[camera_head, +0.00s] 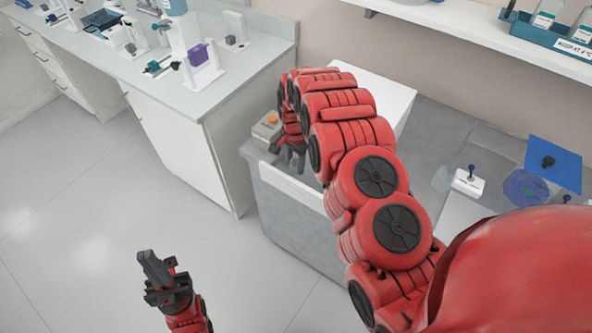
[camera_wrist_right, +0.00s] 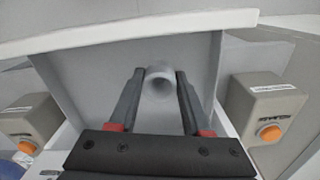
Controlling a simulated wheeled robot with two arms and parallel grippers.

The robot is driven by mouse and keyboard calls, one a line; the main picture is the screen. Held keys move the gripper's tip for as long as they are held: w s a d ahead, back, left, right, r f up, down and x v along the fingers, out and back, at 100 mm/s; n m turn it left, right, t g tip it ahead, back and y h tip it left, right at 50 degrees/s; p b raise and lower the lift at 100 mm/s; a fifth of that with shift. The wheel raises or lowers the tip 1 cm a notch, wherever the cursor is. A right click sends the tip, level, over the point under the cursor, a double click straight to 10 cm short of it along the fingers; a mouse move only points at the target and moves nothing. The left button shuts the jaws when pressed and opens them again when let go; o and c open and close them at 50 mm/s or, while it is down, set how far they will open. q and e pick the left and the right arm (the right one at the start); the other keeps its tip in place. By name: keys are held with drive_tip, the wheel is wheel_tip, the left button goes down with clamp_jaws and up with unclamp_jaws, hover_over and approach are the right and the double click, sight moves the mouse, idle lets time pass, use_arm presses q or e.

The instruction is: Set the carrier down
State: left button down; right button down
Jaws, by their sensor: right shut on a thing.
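The carrier (camera_wrist_right: 160,85) appears in the right wrist view as a light grey round piece with a ring-like end. My right gripper (camera_wrist_right: 159,76) is shut on it, one dark finger along each side. The carrier is in front of a grey recess under a white ledge; I cannot tell whether it touches a surface below. In the head view my right gripper (camera_head: 291,160) is at the left end of the grey-white bench unit, and the carrier is hidden there. My left gripper (camera_head: 154,270) is low over the floor, away from the unit, with no object visible in it; its finger gap is unclear.
A beige box with an orange button (camera_wrist_right: 268,133) stands right of the carrier, and another (camera_wrist_right: 28,146) stands left. A white panel (camera_head: 385,95) rises behind my right arm. A lab counter (camera_head: 225,75) with equipment stands at the left. Open floor (camera_head: 80,210) surrounds my left gripper.

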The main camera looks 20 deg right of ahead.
sight(295, 170)
drive_tip(key=shift+s+f, duration=0.1)
drive_tip(key=shift+f, duration=0.2)
drive_tip(key=shift+f+p, duration=0.65)
drive_tip(key=shift+f, duration=0.8)
drive_tip(key=shift+c, duration=1.8)
unclamp_jaws()
drive_tip(key=shift+f, duration=0.1)
